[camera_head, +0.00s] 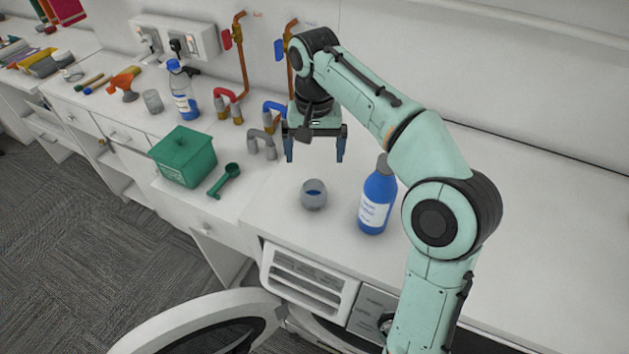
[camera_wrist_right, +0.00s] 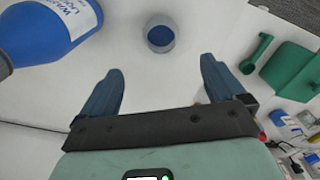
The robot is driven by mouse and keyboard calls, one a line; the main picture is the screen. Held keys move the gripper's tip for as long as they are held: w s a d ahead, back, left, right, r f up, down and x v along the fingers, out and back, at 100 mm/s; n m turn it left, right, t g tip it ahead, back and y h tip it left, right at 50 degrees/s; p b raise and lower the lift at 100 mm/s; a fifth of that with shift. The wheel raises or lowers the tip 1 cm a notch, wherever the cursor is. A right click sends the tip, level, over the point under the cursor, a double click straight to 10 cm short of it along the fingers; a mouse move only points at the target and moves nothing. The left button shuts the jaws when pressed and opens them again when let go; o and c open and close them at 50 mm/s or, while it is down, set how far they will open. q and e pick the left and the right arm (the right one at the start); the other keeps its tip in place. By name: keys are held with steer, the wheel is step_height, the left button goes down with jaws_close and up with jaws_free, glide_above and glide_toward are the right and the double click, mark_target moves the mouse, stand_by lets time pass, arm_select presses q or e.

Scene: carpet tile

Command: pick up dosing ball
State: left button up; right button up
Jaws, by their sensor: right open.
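The dosing ball (camera_head: 313,195) is a small round translucent cup with blue inside. It stands on the white counter left of the blue bottle. In the right wrist view the dosing ball (camera_wrist_right: 160,38) shows from above, beyond the fingertips and between their lines. My right gripper (camera_head: 314,158) is open and empty, above and behind the ball in the head view, with its blue fingers pointing down. The same gripper (camera_wrist_right: 160,85) shows apart from the ball in the wrist view. My left gripper is not in view.
A blue labelled bottle (camera_head: 376,198) stands close right of the ball. A green scoop (camera_head: 225,181) and green box (camera_head: 184,157) lie to the left. An open washer drawer (camera_head: 307,279) and round door (camera_head: 200,322) are in front.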

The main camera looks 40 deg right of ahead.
steer(key=b, duration=0.2)
glide_toward(313, 192)
steer(key=shift+s+a+f, duration=0.3)
steer(key=shift+s+f, duration=0.1)
steer(key=shift+s, duration=0.25)
steer(key=shift+s+a+f, duration=0.3)
steer(key=shift+s+f, duration=0.05)
steer(key=shift+s, duration=0.25)
steer(key=shift+w+f, duration=0.15)
steer(key=shift+f, duration=0.3)
step_height(313, 192, down, 5)
steer(key=shift+r+b, duration=0.2)
steer(key=shift+b, duration=0.3)
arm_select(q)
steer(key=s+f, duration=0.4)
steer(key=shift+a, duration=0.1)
arm_select(e)
steer(key=shift+a, duration=0.1)
steer(key=shift+w, duration=0.1)
steer(key=c, duration=1.1)
